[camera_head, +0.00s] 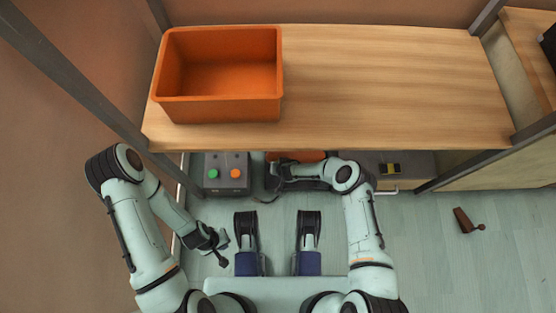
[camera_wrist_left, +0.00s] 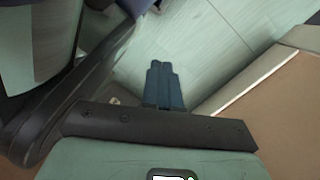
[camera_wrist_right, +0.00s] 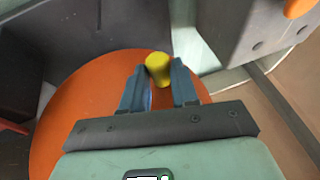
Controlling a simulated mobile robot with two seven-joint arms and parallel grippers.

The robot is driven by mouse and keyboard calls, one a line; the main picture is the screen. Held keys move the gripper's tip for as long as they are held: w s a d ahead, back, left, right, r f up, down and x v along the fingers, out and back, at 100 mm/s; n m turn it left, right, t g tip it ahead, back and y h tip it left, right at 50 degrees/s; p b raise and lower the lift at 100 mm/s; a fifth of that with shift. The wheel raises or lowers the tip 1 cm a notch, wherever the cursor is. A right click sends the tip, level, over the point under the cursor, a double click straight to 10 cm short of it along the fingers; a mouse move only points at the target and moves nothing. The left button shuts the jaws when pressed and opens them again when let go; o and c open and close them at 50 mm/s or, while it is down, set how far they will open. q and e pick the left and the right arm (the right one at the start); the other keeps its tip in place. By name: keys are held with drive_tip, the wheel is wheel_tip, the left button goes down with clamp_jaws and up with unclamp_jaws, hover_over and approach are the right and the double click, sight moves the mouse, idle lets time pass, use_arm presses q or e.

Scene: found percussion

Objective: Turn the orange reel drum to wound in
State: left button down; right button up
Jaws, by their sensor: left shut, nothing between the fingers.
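The orange reel drum (camera_wrist_right: 70,110) fills much of the right wrist view as a round orange face with a yellow knob (camera_wrist_right: 158,68) on it. In the head view only an orange strip of the drum (camera_head: 305,156) shows under the shelf edge, behind my right arm. My right gripper (camera_wrist_right: 160,82) is open, with its fingers apart on either side of the yellow knob; I cannot tell whether they touch it. In the head view my right gripper (camera_head: 274,177) is by the drum. My left gripper (camera_head: 221,248) is shut and empty, low over the floor; its closed fingers (camera_wrist_left: 163,85) show in the left wrist view.
An orange bin (camera_head: 218,108) stands on the wooden shelf (camera_head: 400,85) above. A grey box (camera_head: 212,187) with a green and an orange button is left of the drum. A grey cabinet (camera_head: 418,162) is at right. A brown object (camera_head: 464,219) lies on open floor.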

clamp_jaws()
